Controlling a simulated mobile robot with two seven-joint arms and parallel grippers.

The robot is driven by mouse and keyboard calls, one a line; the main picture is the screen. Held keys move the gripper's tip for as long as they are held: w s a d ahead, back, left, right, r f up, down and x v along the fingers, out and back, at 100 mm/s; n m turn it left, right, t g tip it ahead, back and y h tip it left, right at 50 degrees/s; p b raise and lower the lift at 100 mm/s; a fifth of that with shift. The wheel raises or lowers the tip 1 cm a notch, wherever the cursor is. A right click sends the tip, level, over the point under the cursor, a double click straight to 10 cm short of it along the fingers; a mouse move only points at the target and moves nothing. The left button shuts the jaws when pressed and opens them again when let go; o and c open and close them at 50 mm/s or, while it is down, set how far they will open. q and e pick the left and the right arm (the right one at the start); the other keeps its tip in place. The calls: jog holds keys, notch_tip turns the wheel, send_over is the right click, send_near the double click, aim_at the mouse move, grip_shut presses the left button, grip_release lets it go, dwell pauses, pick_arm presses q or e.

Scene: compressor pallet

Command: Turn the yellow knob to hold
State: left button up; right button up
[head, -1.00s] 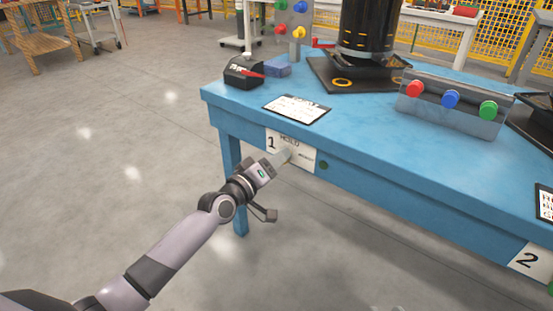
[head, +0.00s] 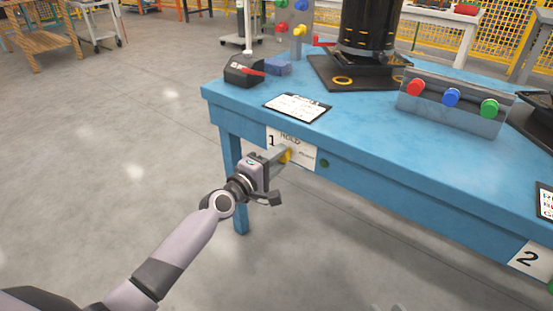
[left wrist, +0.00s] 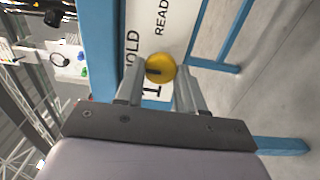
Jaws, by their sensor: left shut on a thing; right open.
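The yellow knob (head: 286,156) is on a white label plate (head: 304,154) on the front of the blue table. In the left wrist view the knob (left wrist: 162,64) shows between my fingers, with a dark pointer mark running toward the picture's left, the side of the word HOLD (left wrist: 131,48). The word READY shows partly at the top of that view. My left gripper (head: 278,156) is shut on the knob, one finger on each side. The left wrist view shows the gripper (left wrist: 158,82) too.
The blue table (head: 380,135) carries a clipboard (head: 297,107), a black-and-red device (head: 244,70), a blue box (head: 278,67), a black compressor (head: 367,30) and a box with red, blue and green buttons (head: 452,100). The floor left of the table is clear.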

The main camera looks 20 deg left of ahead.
dwell(0.5)
pick_arm(q)
jog(key=o, duration=1)
jog(key=p+v, duration=0.1)
jog(key=v, duration=0.6)
jog(key=shift+p, duration=0.35)
pick_arm(e)
jog(key=shift+s+d+h, duration=0.3)
jog(key=shift+d+h, duration=0.2)
jog(key=shift+d, duration=0.15)
pick_arm(q)
jog(key=shift+s, duration=0.1)
pick_arm(e)
jog(key=shift+w+r, duration=0.1)
